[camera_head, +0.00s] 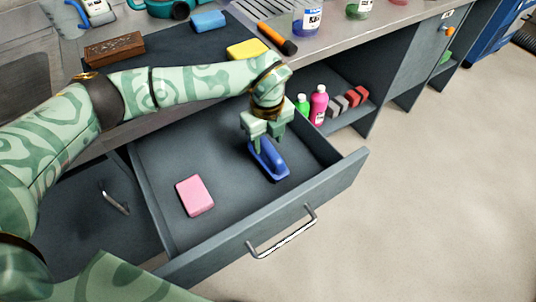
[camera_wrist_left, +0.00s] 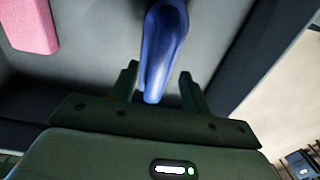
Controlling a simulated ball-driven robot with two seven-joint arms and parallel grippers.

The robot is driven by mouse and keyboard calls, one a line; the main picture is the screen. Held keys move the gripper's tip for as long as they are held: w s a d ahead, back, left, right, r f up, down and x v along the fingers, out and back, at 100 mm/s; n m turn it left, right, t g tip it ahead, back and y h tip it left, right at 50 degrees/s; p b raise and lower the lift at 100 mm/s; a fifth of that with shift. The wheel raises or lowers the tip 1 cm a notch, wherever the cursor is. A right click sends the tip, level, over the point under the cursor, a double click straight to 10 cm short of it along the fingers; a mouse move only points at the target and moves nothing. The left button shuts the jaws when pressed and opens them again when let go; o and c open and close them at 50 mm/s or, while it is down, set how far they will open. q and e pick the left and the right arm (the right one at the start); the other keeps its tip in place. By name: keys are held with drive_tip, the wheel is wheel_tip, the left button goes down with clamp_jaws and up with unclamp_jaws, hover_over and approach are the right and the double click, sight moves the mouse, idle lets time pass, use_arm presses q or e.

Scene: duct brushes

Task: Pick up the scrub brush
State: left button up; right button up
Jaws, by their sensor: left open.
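A blue scrub brush (camera_head: 269,160) lies in the open grey drawer (camera_head: 180,242), toward its right side. My left gripper (camera_head: 268,143) points down over the far end of the brush. In the left wrist view the brush (camera_wrist_left: 163,45) reaches between the two separated fingers of the gripper (camera_wrist_left: 163,88), with a gap on each side. The gripper is open and holds nothing. The brush's bristles are hidden below its body. My right gripper is in neither view.
A pink sponge (camera_head: 194,195) lies in the drawer left of the brush. The drawer has a metal handle (camera_head: 283,234) in front. A pink bottle (camera_head: 319,104) and several sponges stand on the shelf at right. The worktop behind holds a yellow sponge (camera_head: 246,49) and an orange-handled brush (camera_head: 277,38).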

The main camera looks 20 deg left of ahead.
sight(267, 144)
use_arm(q)
wheel_tip(267, 144, down, 4)
drive_tip(key=shift+a+r+b, duration=0.1)
drive_tip(key=shift+r+b, duration=0.15)
drive_tip(key=shift+b, duration=0.3)
drive_tip(key=shift+r, duration=0.15)
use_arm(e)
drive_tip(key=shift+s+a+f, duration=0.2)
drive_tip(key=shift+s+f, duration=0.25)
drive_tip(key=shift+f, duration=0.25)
use_arm(q)
drive_tip(key=shift+c, duration=1)
clamp_jaws()
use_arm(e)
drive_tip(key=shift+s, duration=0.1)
use_arm(q)
drive_tip(key=shift+r, duration=0.1)
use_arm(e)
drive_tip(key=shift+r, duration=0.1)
